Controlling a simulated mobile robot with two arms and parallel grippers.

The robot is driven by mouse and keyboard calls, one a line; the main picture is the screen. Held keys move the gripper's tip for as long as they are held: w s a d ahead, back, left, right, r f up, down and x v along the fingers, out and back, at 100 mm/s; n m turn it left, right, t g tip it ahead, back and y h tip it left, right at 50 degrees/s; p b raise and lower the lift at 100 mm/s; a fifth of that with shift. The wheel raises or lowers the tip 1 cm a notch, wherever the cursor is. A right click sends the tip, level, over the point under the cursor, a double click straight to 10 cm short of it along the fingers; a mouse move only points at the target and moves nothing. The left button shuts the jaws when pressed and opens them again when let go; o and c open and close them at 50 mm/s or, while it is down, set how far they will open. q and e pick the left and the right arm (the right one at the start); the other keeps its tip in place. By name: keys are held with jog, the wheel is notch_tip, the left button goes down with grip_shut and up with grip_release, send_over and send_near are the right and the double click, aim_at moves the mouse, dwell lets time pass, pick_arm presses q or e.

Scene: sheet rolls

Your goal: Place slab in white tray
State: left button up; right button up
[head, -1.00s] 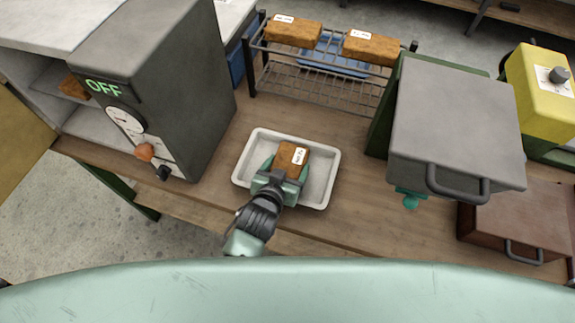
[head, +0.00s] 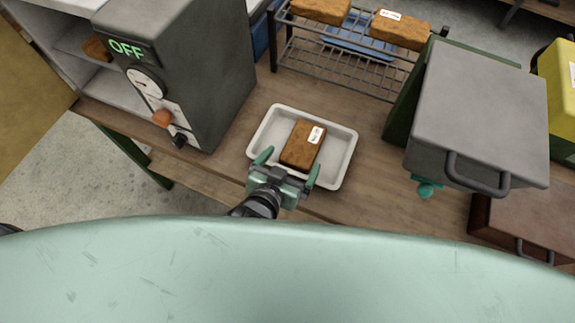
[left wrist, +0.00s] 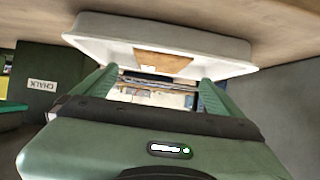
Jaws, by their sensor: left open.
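A brown slab (head: 301,147) with a white label lies flat inside the white tray (head: 347,152) on the wooden bench. My left gripper (head: 288,168) is open and empty at the tray's near edge, its two green fingers apart and clear of the slab. In the left wrist view the slab (left wrist: 162,61) shows in the tray (left wrist: 100,36), ahead of the open fingers (left wrist: 160,82). My right gripper is in neither view.
A grey machine (head: 190,60) reading OFF stands left of the tray. A wire rack (head: 340,68) with two more slabs (head: 399,29) stands behind. A grey box with a handle (head: 480,110) is at the right, with a dark red box (head: 520,222) beside it.

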pick_arm(q)
jog(key=shift+v, duration=1.25)
